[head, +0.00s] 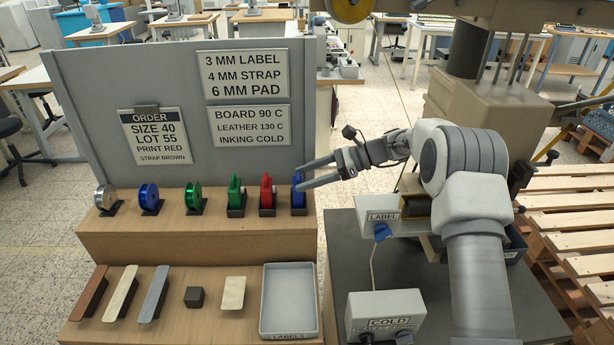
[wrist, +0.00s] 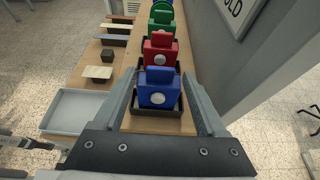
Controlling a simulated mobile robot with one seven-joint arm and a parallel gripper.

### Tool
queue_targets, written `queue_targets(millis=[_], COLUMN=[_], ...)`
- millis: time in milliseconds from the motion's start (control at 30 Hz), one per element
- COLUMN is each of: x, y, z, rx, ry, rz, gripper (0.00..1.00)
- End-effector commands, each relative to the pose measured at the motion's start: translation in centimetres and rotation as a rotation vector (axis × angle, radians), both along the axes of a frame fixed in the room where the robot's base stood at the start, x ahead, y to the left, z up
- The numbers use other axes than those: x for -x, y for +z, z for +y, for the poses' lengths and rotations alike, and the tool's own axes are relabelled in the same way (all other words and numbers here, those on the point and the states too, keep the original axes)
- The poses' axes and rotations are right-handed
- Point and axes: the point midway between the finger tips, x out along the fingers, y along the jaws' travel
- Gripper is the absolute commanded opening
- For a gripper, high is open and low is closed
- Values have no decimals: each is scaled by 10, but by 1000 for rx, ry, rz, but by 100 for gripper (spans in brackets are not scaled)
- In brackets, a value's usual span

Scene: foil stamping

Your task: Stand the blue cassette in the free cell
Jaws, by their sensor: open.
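The blue cassette (head: 298,197) stands upright in a dark holder at the right end of the wooden shelf. It also shows in the wrist view (wrist: 158,92), between my two fingers. My gripper (head: 300,177) is open, with one finger on each side of the cassette's upper part. I cannot tell whether the fingers touch it. A red cassette (head: 266,195) and a green cassette (head: 235,196) stand in their own dark holders to its left. I cannot make out a free cell in either view.
Silver (head: 105,197), blue (head: 150,198) and green (head: 194,197) reels stand further left. A grey panel (head: 90,80) rises behind the shelf. In front lie strips, a small dark block (head: 195,297), a pale pad (head: 232,293) and a grey tray (head: 289,335). A LABEL machine (head: 383,216) stands right.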

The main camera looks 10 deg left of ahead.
Motion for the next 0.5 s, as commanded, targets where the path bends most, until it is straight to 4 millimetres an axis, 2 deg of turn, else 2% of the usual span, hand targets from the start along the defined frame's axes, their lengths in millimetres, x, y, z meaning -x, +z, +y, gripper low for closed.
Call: queue_targets(millis=[200, 500], x=[-1, -13], y=[5, 23], z=[-3, -48], rx=[0, 0], ry=[-2, -4], rz=[-1, -1], gripper=[74, 74])
